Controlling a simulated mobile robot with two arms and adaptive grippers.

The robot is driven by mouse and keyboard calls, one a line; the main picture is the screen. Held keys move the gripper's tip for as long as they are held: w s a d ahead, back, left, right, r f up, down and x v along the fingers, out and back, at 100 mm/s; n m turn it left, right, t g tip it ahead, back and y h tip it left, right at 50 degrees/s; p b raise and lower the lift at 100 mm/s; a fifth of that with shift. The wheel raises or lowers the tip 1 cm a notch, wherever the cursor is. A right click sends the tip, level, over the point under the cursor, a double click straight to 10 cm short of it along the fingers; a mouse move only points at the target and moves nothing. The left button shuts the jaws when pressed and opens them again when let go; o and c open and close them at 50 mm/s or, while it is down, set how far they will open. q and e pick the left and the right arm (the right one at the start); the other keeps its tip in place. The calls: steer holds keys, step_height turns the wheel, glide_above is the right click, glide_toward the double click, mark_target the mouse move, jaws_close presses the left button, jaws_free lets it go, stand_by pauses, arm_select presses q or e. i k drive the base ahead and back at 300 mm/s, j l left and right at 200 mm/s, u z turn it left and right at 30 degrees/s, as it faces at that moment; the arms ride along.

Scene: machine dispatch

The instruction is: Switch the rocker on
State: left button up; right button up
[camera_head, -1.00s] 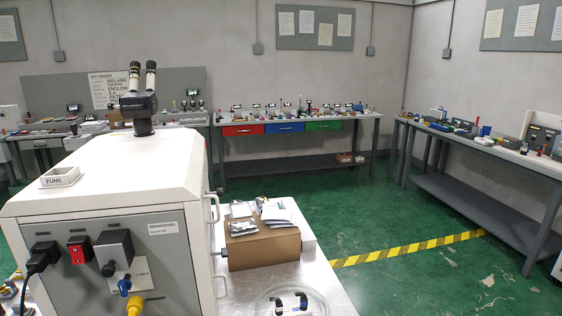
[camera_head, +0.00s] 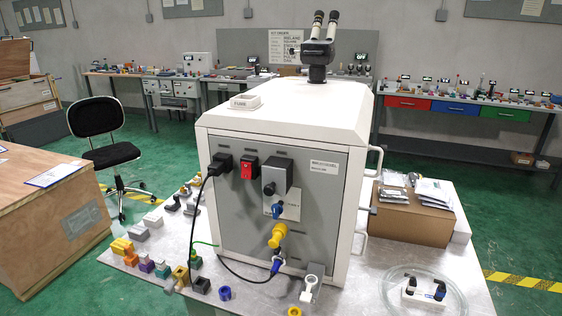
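The rocker (camera_head: 248,167) is a small red switch in a black frame on the grey panel (camera_head: 322,180) of a white machine (camera_head: 290,110). It sits between a black plugged-in power connector (camera_head: 220,164) and a grey block with a black knob (camera_head: 272,180). The rocker's position, on or off, is too small to tell. Neither of my grippers shows in the head view.
A metal table (camera_head: 430,265) carries the machine. Colored blocks and connectors (camera_head: 150,262) lie at its left, a cardboard box (camera_head: 412,222) and a round clear dish (camera_head: 424,292) at its right. A wooden crate (camera_head: 45,235) and a black chair (camera_head: 105,150) stand at left.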

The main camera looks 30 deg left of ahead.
mark_target(247, 167)
steer(key=u, duration=1.25)
